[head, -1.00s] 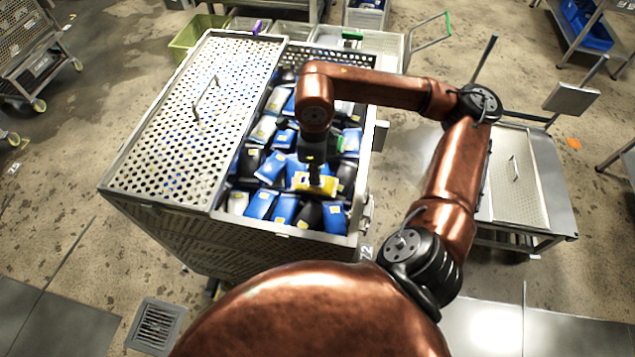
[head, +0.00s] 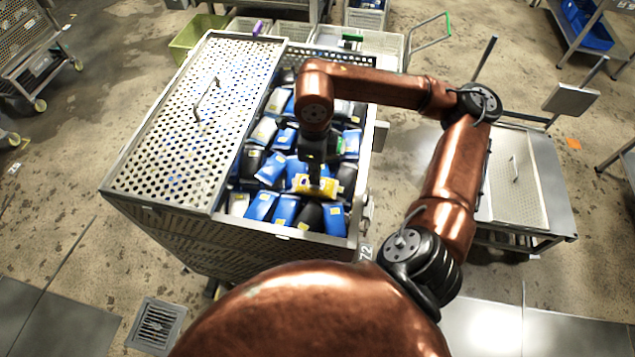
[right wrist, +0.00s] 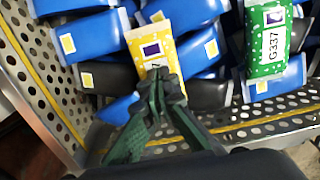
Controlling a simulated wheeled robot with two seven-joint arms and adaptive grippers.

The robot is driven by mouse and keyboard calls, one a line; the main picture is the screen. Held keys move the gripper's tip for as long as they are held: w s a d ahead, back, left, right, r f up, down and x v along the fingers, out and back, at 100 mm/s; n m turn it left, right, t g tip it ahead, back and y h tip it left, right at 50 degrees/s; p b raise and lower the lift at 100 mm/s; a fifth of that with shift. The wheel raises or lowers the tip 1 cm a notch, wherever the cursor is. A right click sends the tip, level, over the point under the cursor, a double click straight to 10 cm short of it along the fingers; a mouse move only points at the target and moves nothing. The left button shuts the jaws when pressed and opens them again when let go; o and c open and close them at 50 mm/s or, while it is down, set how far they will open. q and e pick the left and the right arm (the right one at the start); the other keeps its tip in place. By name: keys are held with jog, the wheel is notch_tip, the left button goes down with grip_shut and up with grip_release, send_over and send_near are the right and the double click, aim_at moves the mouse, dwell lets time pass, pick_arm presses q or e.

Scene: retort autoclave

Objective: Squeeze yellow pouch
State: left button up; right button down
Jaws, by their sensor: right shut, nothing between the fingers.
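The yellow pouch (head: 316,184) lies on top of the blue and black pouches in the open half of the perforated metal basket (head: 285,236). In the right wrist view the yellow pouch (right wrist: 158,48) has white dots and a pale label with a dark square. My right gripper (head: 314,180) points down over the pouch. In the right wrist view its green fingertips (right wrist: 163,82) are closed together with nothing between them, over the pouch's near part. Whether they press on it I cannot tell. My left gripper is not in view.
A green pouch (right wrist: 266,40) labelled G337 lies to the right. A perforated lid (head: 190,120) covers the basket's left half. Basket walls surround the pouches. A metal cart (head: 515,185) stands at right, and a yellow-green bin (head: 195,38) stands behind.

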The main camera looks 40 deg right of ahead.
notch_tip(320, 180, up, 7)
jog(key=p, duration=0.3)
dwell(0.4)
jog(key=shift+a+f, duration=0.1)
